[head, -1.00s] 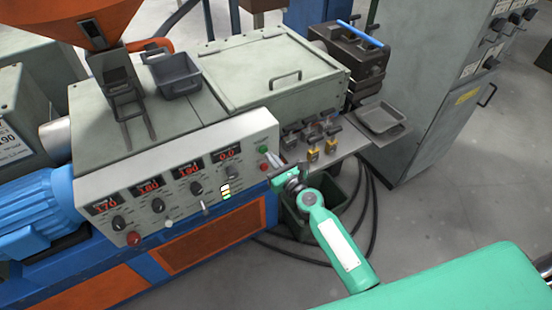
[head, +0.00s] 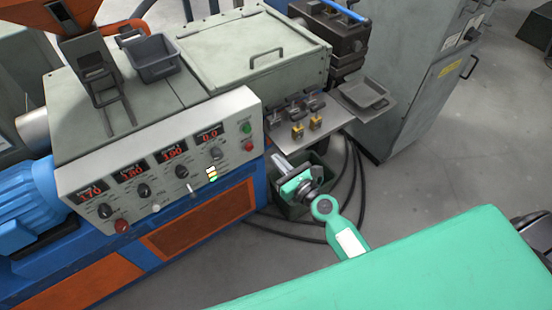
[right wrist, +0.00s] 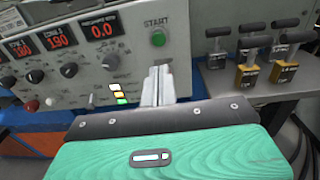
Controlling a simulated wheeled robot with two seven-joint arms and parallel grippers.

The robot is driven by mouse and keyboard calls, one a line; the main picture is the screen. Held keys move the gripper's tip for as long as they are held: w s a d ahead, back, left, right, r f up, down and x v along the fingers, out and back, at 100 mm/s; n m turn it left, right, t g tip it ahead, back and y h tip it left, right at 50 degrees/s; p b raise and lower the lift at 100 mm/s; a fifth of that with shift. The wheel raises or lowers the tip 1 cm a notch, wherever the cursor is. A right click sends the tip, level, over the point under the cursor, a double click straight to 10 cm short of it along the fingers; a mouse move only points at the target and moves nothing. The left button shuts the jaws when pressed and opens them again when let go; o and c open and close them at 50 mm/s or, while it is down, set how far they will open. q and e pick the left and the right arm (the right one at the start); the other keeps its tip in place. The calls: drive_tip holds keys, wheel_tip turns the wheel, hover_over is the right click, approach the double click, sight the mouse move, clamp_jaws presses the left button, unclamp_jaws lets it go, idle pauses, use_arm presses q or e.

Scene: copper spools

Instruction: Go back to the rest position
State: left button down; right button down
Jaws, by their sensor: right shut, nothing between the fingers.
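My right gripper (head: 279,163) is green with grey fingers, just off the lower right end of the machine's control panel (head: 228,122). Its fingers also show in the right wrist view (right wrist: 158,87), shut together and empty. There they appear below the green START button (right wrist: 158,38), apart from it as far as I can tell. My left gripper is in neither current view.
Open floor lies to the right.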

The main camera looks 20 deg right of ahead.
use_arm(q)
drive_tip(key=shift+s+d, duration=0.25)
drive_tip(key=shift+s, duration=0.2)
drive_tip(key=shift+f, duration=0.1)
